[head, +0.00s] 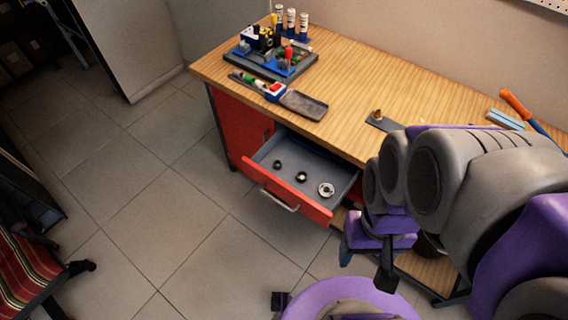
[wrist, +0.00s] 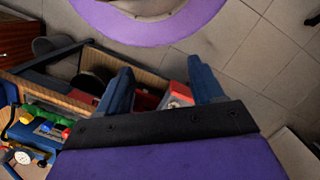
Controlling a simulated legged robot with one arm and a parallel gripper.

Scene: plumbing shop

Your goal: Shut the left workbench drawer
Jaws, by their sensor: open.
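The left workbench drawer (head: 290,200) stands pulled out, with a red front, a pale bar handle (head: 280,201) and a grey inside. Several small round parts lie in it, two dark rings and a silver flanged one (head: 326,189) among them. The drawer sits under the left part of the workbench (head: 345,100). My gripper (head: 366,268) is right of the drawer front, apart from it, pointing down. In the wrist view my gripper (wrist: 160,85) shows two spread blue-grey fingers with nothing held. Red and wooden surfaces show behind them; I cannot tell which parts these are.
A tool organiser (head: 275,62) and a grey tray (head: 303,104) stand on the bench's left part. A brass fitting (head: 378,115) is near its front edge. A striped chair (head: 30,268) is at the lower left. The tiled floor before the drawer is clear.

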